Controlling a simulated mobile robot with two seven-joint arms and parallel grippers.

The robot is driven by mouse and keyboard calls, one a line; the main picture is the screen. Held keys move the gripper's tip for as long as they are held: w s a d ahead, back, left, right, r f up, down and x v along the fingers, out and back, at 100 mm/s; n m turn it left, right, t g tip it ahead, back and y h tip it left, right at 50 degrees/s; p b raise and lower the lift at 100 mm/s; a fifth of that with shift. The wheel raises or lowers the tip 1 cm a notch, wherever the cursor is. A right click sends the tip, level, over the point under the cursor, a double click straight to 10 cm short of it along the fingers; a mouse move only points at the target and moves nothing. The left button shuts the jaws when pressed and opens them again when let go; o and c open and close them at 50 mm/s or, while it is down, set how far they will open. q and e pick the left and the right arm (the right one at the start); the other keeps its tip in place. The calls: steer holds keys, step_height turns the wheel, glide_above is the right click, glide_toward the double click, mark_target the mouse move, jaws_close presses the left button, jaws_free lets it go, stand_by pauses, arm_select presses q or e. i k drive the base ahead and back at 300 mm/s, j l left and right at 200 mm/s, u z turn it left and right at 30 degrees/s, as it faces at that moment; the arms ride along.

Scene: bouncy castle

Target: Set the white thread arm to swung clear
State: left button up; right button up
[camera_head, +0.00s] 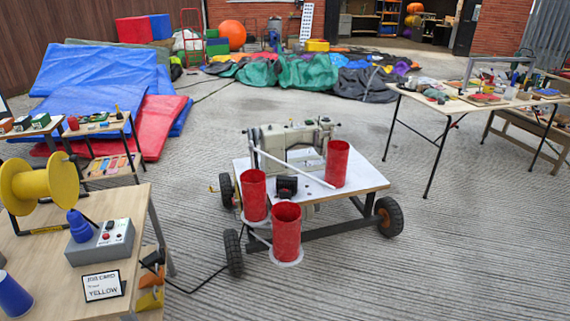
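A white thread arm (290,167) is a thin rod on the wheeled cart with the sewing machine (292,143). It runs slantwise across the front of the machine, from the machine's left end down to the right, near the foot of a red cylinder (337,163). Two more red cylinders stand at the cart's front left: one (253,195) at the cart edge and one (287,232) nearer, on a white round base. I cannot tell whether the rod touches the cylinders. Neither of my grippers is in view.
A cluttered folding table (440,103) stands at right. A dark cable lies left of the cart. The floor in front right is clear.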

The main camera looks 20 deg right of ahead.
mark_target(251, 148)
steer(key=i+l+u, duration=0.15)
steer(key=i+l, duration=0.3)
steer(key=i+l+u, duration=0.15)
steer(key=i+l, duration=0.35)
steer(key=i+l+u, duration=0.15)
steer(key=i+l, duration=0.3)
steer(key=l, duration=0.2)
